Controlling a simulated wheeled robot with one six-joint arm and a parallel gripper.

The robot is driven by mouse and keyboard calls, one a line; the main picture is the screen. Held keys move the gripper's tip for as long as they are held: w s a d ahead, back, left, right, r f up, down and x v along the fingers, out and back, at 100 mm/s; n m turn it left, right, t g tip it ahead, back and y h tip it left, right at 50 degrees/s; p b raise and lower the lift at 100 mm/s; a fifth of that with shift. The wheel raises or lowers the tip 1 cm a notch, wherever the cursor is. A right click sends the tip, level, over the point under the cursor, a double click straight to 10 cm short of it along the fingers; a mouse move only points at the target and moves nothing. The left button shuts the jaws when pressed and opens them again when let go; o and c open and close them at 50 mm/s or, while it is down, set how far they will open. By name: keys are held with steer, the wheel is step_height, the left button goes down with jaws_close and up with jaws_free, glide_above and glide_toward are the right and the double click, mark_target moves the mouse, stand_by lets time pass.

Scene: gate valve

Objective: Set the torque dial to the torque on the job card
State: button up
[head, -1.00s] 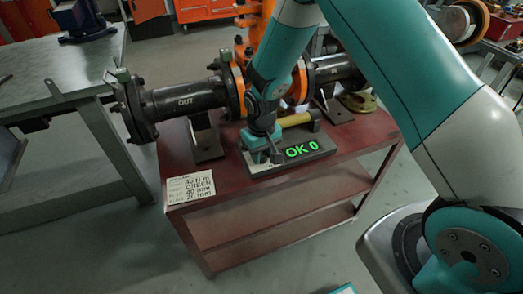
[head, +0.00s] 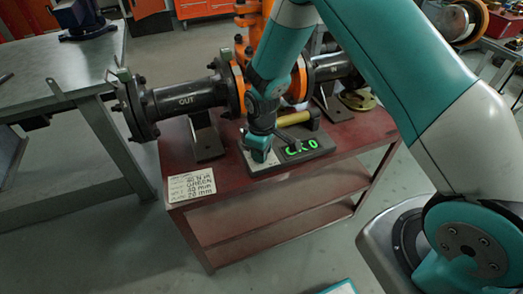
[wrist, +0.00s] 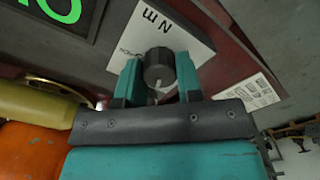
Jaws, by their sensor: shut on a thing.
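The torque dial is a dark round knob (wrist: 159,66) on a white plate marked "N m" (wrist: 190,35). In the wrist view my gripper's (wrist: 158,80) two teal fingers are closed on either side of it. In the head view my gripper (head: 258,156) is down at the tester's left end and hides the dial. The tester's display (head: 301,148) shows green "OK 0", partly covered by a grey bar. The job card (head: 192,186) lies at the bench's front left; it reads "GREEN" and an N m value whose first digit is unclear. The dial's setting is not readable.
A yellow-handled tool (head: 294,119) lies behind the tester on the red bench (head: 240,190). A dark pipe marked "OUT" (head: 187,100) with the orange valve (head: 240,80) runs behind. A grey table (head: 60,75) stands at left.

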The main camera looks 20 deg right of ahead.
stand_by(0.4)
steer(key=o, duration=0.9)
steer(key=shift+o, duration=0.2)
step_height(320, 180, up, 17)
steer(key=shift+r+p, duration=0.2)
steer(key=shift+p, duration=0.1)
steer(key=shift+r, duration=0.1)
steer(key=s+a+r+m+y+p, duration=0.1)
steer(key=s+a+r+y+p, duration=0.1)
steer(key=s+r, duration=0.8)
steer(key=s+a+r+m+y+p, duration=0.1)
steer(key=s+r+p, duration=0.3)
steer(key=s+r, duration=0.6)
steer(key=s+a+y, duration=0.1)
steer(key=s, duration=0.4)
steer(key=shift+a+p, duration=0.3)
steer(key=shift+a, duration=0.05)
